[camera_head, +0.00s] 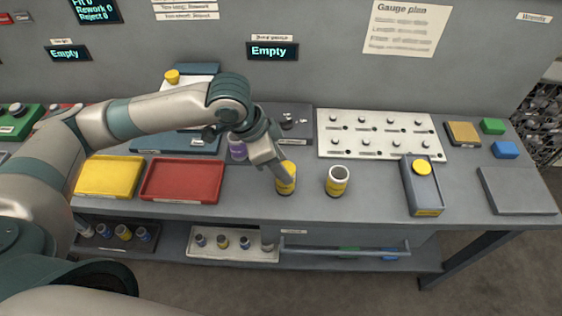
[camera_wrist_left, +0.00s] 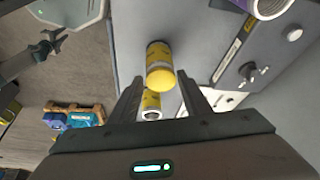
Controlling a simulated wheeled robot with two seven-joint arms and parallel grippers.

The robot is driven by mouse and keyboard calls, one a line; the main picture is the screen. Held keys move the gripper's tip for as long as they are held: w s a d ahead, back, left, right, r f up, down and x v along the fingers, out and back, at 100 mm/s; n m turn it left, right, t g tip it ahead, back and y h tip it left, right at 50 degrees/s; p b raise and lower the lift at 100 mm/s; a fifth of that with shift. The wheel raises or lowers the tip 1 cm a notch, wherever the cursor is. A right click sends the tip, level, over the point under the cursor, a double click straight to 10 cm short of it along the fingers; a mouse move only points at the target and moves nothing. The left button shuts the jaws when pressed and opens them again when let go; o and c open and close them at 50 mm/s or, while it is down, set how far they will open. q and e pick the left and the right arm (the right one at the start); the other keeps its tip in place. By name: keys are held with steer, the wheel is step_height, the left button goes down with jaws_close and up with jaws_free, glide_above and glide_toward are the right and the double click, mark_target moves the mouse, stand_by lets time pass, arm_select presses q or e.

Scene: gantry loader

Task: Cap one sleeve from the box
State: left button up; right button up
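A yellow sleeve (camera_head: 286,186) stands on the bench below my left gripper (camera_head: 279,172). Its top looks yellow and closed, and it also shows in the left wrist view (camera_wrist_left: 160,62). There, my left gripper (camera_wrist_left: 160,82) has its fingers spread, with the sleeve just beyond the tips and visible gaps at its sides. A second yellow sleeve (camera_head: 337,184), with an open white-rimmed top, stands apart to the right. It also shows between the fingers in the wrist view (camera_wrist_left: 151,105). A long grey box (camera_head: 424,198) farther right has a yellow round cap (camera_head: 422,168) on it. My right gripper is out of view.
A purple sleeve (camera_head: 237,150) stands behind the gripper. A yellow tray (camera_head: 109,176) and a red tray (camera_head: 182,181) lie left. A white peg board (camera_head: 376,151) is behind, a grey plate (camera_head: 516,190) far right. The bench between open sleeve and grey box is clear.

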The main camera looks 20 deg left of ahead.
arm_select(q)
steer(key=shift+o, duration=1.3)
steer(key=shift+a+r, duration=0.15)
steer(key=shift+r, duration=0.3)
steer(key=b+v, duration=0.1)
steer(key=v, duration=1.5)
steer(key=shift+b, duration=0.4)
steer(key=shift+s+a, duration=0.15)
